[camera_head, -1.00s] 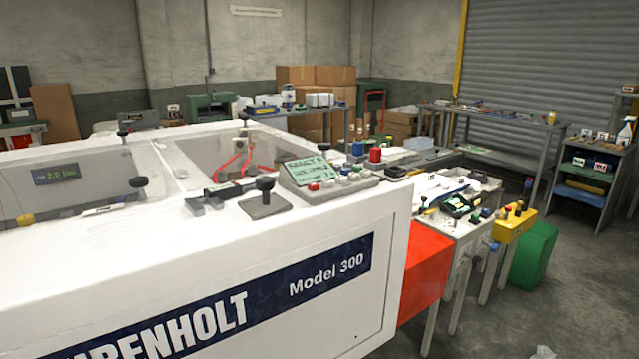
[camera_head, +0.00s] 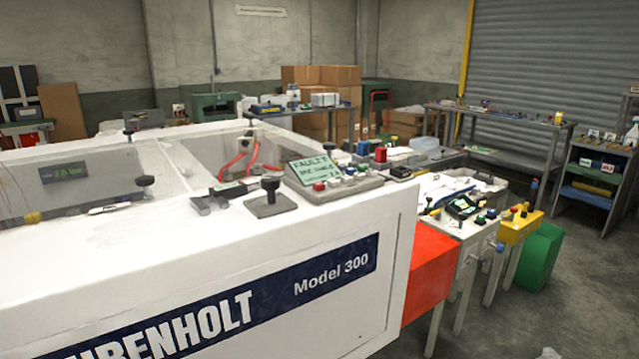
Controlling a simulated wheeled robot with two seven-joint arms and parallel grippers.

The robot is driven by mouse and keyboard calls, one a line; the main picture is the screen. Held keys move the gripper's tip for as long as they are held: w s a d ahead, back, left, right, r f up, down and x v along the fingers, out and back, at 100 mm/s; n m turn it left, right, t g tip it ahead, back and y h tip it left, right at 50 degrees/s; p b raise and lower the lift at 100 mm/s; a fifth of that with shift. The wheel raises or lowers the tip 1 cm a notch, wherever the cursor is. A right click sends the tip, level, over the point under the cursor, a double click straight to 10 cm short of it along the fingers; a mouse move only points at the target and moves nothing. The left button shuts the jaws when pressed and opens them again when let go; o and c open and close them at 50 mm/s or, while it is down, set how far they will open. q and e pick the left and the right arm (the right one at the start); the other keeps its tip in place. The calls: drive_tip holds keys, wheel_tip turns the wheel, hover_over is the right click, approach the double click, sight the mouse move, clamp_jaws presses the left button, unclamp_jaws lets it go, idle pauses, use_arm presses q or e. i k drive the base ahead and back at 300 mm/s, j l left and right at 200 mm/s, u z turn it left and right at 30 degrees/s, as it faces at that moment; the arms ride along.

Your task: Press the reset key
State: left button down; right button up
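A small control panel (camera_head: 345,188) sits on the top right of the white Model 300 machine (camera_head: 225,240). It has a tilted green display (camera_head: 314,168) whose first line appears to read FAULT; the lower lines are blurred. A red button (camera_head: 319,186) is at the left of its row of keys, with green, pale and blue keys to the right. The key labels are too small to read, so I cannot tell which is the reset key. Neither of my grippers shows clearly in view.
A black knob on a grey plate (camera_head: 268,205) stands left of the panel. To the right are a red box (camera_head: 430,272), a cluttered bench, a yellow button box (camera_head: 520,228) and a green bin (camera_head: 538,257). A small pale shape (camera_head: 548,353), unclear, shows at the bottom edge. Open floor lies at lower right.

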sight(318, 186)
drive_tip(key=u, duration=0.3)
drive_tip(key=i+l+u, duration=0.1)
drive_tip(key=l+u, duration=0.3)
drive_tip(key=l, duration=0.15)
drive_tip(key=l+u, duration=0.45)
drive_tip(key=l, duration=0.15)
drive_tip(key=l+u, duration=0.1)
drive_tip(key=l, duration=1.55)
